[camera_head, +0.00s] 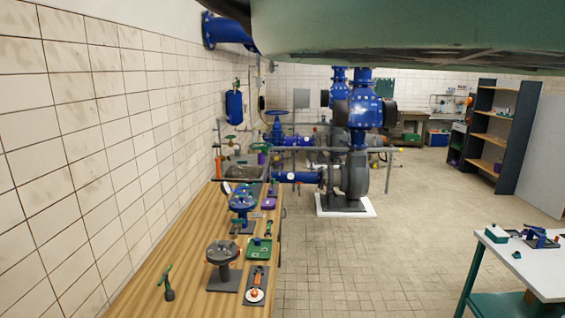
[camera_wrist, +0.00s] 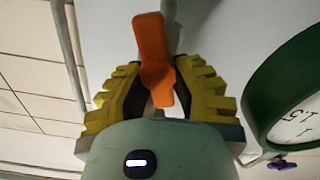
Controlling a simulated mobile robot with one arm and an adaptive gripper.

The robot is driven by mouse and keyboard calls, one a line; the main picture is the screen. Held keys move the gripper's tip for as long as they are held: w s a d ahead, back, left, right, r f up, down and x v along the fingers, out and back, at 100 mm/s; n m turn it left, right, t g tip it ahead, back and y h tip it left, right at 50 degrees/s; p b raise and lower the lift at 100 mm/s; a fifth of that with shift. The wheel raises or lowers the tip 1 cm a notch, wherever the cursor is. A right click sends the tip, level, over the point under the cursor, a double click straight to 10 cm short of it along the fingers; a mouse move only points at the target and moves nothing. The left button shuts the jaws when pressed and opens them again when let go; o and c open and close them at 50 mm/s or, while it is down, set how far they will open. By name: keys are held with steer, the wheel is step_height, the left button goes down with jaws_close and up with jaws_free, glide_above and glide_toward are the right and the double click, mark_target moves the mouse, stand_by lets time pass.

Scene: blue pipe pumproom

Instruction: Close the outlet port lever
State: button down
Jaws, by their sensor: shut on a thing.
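An orange lever (camera_wrist: 150,36) stands in the middle of the wrist view, with a wide upper arm and a narrower lower end. My gripper (camera_wrist: 159,72) has its ridged yellow fingers on both sides of the lever and is shut on it. The lever's mount is not clearly visible. The lever cannot be picked out for certain in the head view, where my gripper does not show.
A round gauge with a green rim (camera_wrist: 257,100) is close on the right of the wrist view, with a small purple knob (camera_wrist: 283,163) below it. In the head view, a wooden bench (camera_head: 190,270) carries several valves along the tiled wall. Open floor (camera_head: 350,265) lies right.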

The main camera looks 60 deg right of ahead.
steer(key=n+b, duration=0.2)
steer(key=n, duration=0.1)
steer(key=shift+a+f, duration=0.15)
steer(key=shift+f, duration=0.1)
steer(key=n+b, duration=0.1)
steer(key=n, duration=0.2)
steer(key=shift+s+n, duration=0.1)
steer(key=shift+n, duration=0.2)
steer(key=n, duration=0.4)
steer(key=shift+a+f, duration=0.15)
steer(key=shift+f+n+p, duration=0.1)
steer(key=shift+n+p, duration=0.2)
steer(key=shift+n, duration=1.4)
steer(key=c, duration=0.8)
jaws_free()
steer(key=shift+s, duration=0.1)
